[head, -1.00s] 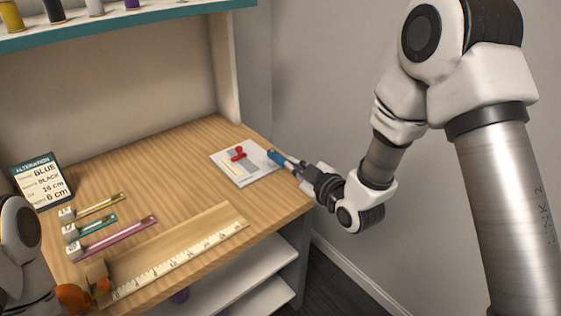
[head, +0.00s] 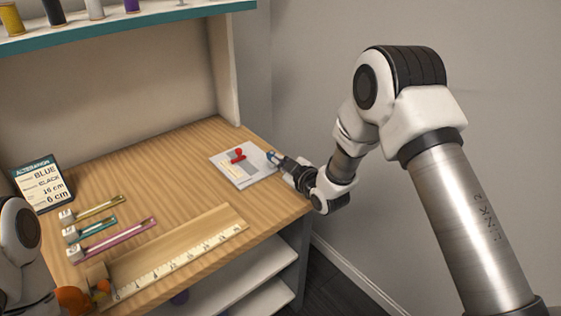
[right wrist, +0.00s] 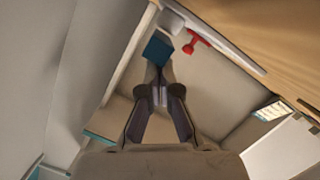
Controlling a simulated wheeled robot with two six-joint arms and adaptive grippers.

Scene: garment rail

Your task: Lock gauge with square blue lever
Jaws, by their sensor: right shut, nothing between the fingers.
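The gauge (head: 233,175), a pale flat plate with a grey strip, lies at the right end of the wooden table. A red lever (head: 238,156) stands on it; it also shows in the right wrist view (right wrist: 189,47). The square blue lever (head: 271,155) is at the plate's right edge; in the right wrist view it shows as a blue square (right wrist: 157,48). My right gripper (head: 281,161) is shut and empty, its fingertips (right wrist: 160,88) right by the blue lever. Whether they touch cannot be told.
An order card (head: 42,183) stands at the left. Yellow, teal and pink rulers (head: 120,236) with white sliders lie near it. A wooden board with a measuring tape (head: 180,262) lies along the front edge. A shelf with spools (head: 95,8) is above. The table's middle is clear.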

